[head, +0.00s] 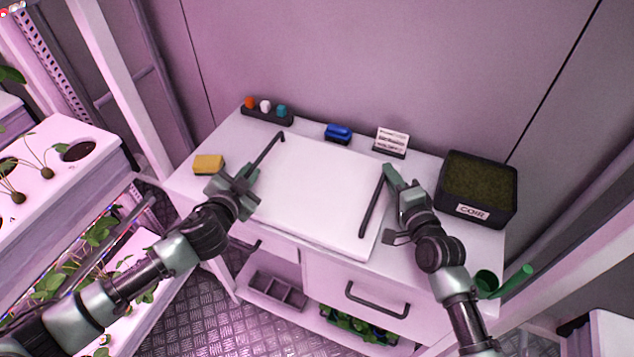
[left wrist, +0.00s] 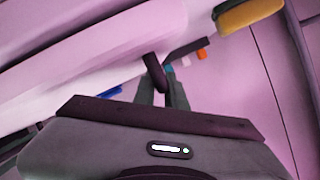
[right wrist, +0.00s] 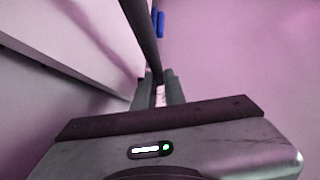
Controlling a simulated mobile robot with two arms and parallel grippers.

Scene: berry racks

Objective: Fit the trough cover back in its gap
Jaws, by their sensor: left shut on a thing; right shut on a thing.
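The trough cover (head: 315,195) is a large white flat panel with a dark bar handle along each side. It lies level at the white bench top; I cannot tell whether it touches it. My left gripper (head: 248,180) is shut on the left handle (head: 268,150), which also shows between the fingers in the left wrist view (left wrist: 153,72). My right gripper (head: 390,178) is shut on the right handle (head: 371,205), seen running up from the fingers in the right wrist view (right wrist: 142,35). I cannot make out the gap in these views.
A yellow sponge (head: 209,164), a holder with coloured knobs (head: 267,115), a blue item (head: 339,132), a card stand (head: 391,142) and a coir bin (head: 480,188) sit around the cover. Planted racks (head: 75,150) stand left.

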